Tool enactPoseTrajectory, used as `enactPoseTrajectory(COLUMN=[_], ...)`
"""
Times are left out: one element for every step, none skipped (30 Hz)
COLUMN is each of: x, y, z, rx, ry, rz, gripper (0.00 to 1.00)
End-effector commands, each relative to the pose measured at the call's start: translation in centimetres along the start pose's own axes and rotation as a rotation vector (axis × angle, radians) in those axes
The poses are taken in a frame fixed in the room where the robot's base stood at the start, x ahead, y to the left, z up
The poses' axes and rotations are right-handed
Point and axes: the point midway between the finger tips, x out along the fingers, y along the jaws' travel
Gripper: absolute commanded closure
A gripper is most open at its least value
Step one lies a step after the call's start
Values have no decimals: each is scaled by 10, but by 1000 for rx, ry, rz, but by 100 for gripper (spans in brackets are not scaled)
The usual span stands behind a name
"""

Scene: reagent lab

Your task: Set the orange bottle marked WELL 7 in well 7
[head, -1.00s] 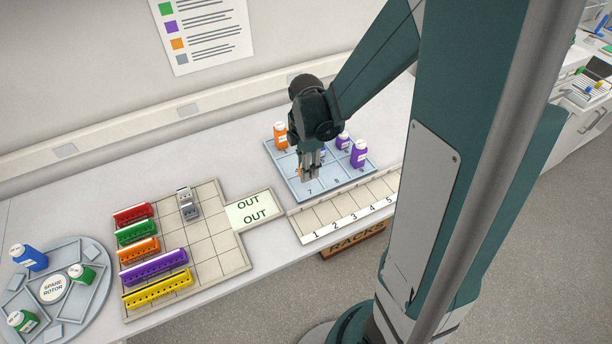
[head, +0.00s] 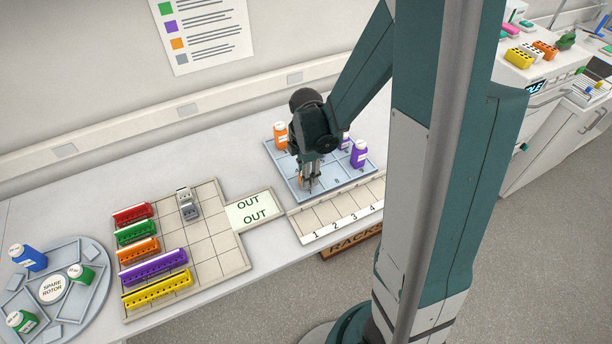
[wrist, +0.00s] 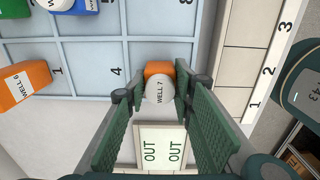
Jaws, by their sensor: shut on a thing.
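The orange bottle (wrist: 155,69), its white cap reading WELL 7, is between the fingers of my gripper (wrist: 161,84) in the wrist view. The gripper is shut on it. In the head view my gripper (head: 310,184) points down, low at the near-left corner of the blue-grey well tray (head: 357,187), with a sliver of orange beside the fingers. The bottle is over the well 7 corner, by the tray's edge, and the number 7 is hidden. I cannot tell whether its base touches the well floor.
An orange WELL 6 bottle (head: 281,135) stands at the tray's far-left corner; a purple bottle (head: 359,154) stands at right. A blue bottle (wrist: 86,5) shows in the wrist view. The OUT plate (head: 250,208) and numbered rack strip (head: 342,217) lie close beside the tray.

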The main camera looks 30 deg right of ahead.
Motion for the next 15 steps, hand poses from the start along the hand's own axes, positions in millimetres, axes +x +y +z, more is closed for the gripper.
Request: enactPoseTrajectory(x=[0,0,0,0,1,2,3,3,4,3,3,3,3,3,3], y=[0,0,0,0,0,0,0,0,0,0,0,0,0,0,0], z=[0,0,0,0,0,0,0,0,0,0,0,0,0,0,0], rx=[0,0,0,0,0,0,0,0,0,0,0,0,0,0,0], ry=[0,0,0,0,0,0,0,0,0,0,0,0,0,0,0], rz=[0,0,0,0,0,0,0,0,0,0,0,0,0,0,0], gripper=[87,87,87,87,87,87,87,87,87,71,67,62,60,60,60])
